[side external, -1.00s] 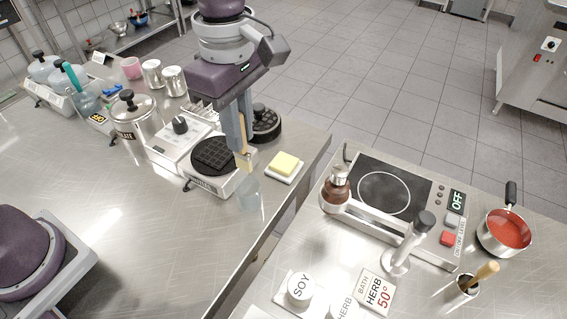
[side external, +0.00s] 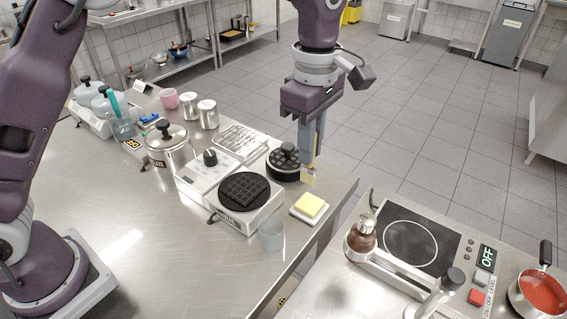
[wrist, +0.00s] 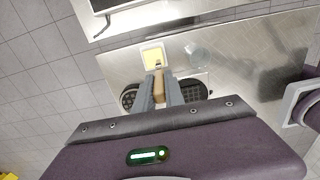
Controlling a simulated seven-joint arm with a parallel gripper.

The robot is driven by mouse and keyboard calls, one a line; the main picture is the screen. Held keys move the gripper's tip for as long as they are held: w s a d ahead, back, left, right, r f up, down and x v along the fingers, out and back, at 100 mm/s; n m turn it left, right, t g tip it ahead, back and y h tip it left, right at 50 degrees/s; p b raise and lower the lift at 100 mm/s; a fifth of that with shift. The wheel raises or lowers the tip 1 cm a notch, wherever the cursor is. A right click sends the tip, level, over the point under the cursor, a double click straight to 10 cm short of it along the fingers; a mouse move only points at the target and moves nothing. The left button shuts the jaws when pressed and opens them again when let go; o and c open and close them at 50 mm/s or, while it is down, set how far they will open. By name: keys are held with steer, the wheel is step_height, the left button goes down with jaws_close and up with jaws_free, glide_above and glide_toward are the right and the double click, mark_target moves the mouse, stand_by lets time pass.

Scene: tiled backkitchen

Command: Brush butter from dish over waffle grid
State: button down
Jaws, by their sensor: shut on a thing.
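My gripper (side external: 309,158) is shut on a brush (side external: 308,178) and points down, above the counter behind the butter dish. The wrist view shows the brush's tan handle (wrist: 158,86) between the fingers; its bristle end is hard to make out. The dish (side external: 296,212), a small white square one, holds a yellow butter block (side external: 310,205). The brush appears apart from the butter. The black waffle grid (side external: 243,189) lies open on its white-sided iron, left of my gripper. The dish (wrist: 146,68) also shows ahead of the fingers in the wrist view.
The round black lid plate (side external: 284,158) stands just left of my gripper. A clear glass (side external: 271,235) stands near the counter edge, before the dish. Open counter lies front left.

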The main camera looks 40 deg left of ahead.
steer(key=shift+w+f, duration=0.25)
steer(key=shift+f, duration=0.8)
steer(key=shift+w+f, duration=0.3)
steer(key=shift+f, duration=0.75)
steer(key=shift+w+f, duration=0.25)
steer(key=shift+f, duration=0.8)
steer(key=shift+f, duration=0.55)
steer(key=shift+r, duration=0.1)
step_height(320, 180, up, 7)
stand_by(0.4)
